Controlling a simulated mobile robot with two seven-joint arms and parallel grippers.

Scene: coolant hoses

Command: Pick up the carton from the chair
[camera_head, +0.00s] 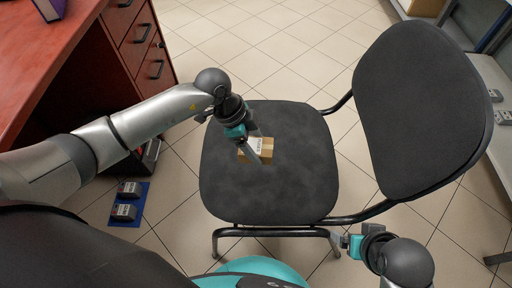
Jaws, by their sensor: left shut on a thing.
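The carton (268,146) is a small brown box with a white label. It shows over the middle of the dark grey chair's seat (240,188). My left gripper (257,153) reaches down from the upper left and is shut on the carton, its finger covering part of the box. I cannot tell whether the carton touches the seat or is slightly above it. My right gripper (346,241) is at the lower right, beside the chair's front edge and away from the carton. Its fingers are too small to tell whether they are open.
The chair's backrest (415,110) rises on the right. A red desk (50,60) with drawers stands at the upper left. Two dark weights (124,211) lie on a blue mat on the floor. A shelf (488,80) stands at the right. Tiled floor is clear behind the chair.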

